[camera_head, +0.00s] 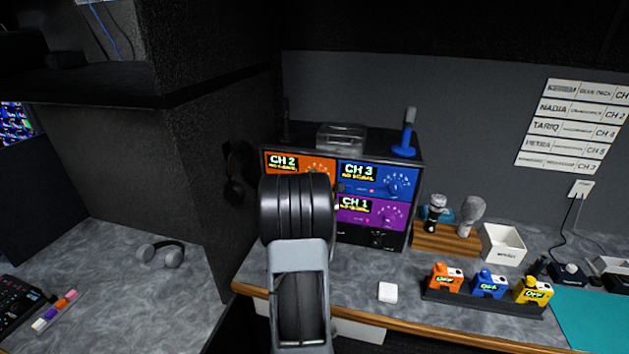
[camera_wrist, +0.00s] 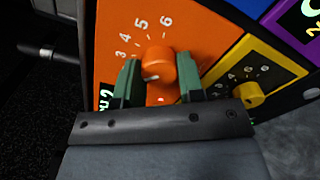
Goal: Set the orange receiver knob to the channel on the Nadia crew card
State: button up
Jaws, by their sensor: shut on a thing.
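The orange receiver (camera_head: 325,161) is at the top left of the rack, and its display reads CH 2 with a "no signal" line. In the wrist view its orange knob (camera_wrist: 160,66) sits between the two green fingers of my gripper (camera_wrist: 159,84), which is shut on it. Dial numbers 3 to 6 show around the knob, and a white mark shows on its lower left. In the head view my arm hides the gripper and most of the knob. The Nadia crew card (camera_head: 579,113) hangs on the right wall and seems to read CH 2.
A blue receiver (camera_head: 375,180) reading CH 3 and a purple one (camera_head: 368,212) reading CH 1 are beside and below. A yellow knob (camera_wrist: 249,95) is close right of my gripper. Orange, blue and yellow packs stand in a dark tray (camera_head: 480,304). A white block (camera_head: 388,292) lies on the counter.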

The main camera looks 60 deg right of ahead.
jog(key=o, duration=0.9)
jog(key=shift+a, duration=0.1)
jog(key=b+v, duration=0.2)
jog(key=v, duration=1.1)
jog(key=shift+s+a+b, duration=0.15)
jog(key=shift+a+b, duration=0.15)
jog(key=shift+b, duration=0.1)
